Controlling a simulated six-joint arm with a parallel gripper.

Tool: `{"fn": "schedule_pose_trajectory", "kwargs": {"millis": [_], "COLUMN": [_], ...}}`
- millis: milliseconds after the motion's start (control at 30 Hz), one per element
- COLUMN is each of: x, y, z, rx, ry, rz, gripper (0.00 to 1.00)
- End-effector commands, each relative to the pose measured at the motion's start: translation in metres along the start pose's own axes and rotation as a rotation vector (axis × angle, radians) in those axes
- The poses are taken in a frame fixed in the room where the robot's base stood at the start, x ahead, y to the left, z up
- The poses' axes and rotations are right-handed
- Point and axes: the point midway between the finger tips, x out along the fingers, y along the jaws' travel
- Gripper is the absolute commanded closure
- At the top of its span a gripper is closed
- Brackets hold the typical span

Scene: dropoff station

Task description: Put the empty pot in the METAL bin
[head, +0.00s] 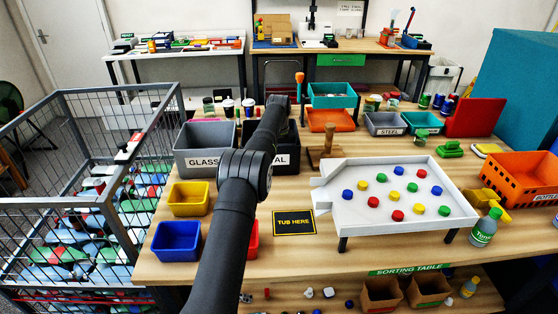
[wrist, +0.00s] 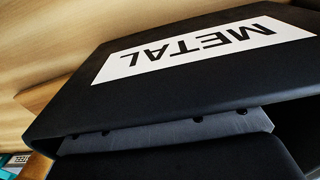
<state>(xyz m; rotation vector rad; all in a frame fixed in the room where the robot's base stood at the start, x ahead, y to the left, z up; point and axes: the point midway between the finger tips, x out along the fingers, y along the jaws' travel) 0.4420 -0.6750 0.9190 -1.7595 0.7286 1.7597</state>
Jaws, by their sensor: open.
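The METAL bin (head: 287,160) is black, on the table just right of the grey GLASS bin (head: 205,150). My arm crosses in front of it and hides much of it and its label. In the wrist view the bin's dark wall with the METAL label (wrist: 200,50) fills the top, very close. My gripper (wrist: 180,150) shows partly there as a dark body with a grey plate, by the bin's rim. Its fingertips are hidden and nothing held is visible. In the head view my arm's end is over the bin's far side. I cannot pick out the empty pot.
Cans and cups (head: 227,107) stand behind the GLASS bin. A white tray of coloured buttons (head: 388,207) lies right of my arm. Yellow (head: 189,196) and blue (head: 176,240) tubs stand left. A STEEL bin (head: 386,124) and teal bin (head: 332,95) stand behind.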

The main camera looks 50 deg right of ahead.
Motion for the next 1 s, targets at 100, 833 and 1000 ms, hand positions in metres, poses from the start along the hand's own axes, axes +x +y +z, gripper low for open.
{"fn": "schedule_pose_trajectory", "kwargs": {"millis": [100,833,1000], "x": [-0.022,-0.067,-0.060], "y": [0.000,0.000,0.000], "z": [-0.001,0.000,0.000], "rx": [0.000,0.000,0.000], "ry": [0.004,0.000,-0.001], "rz": [0.001,0.000,0.000], "gripper": [0.24,0.24,0.24]}}
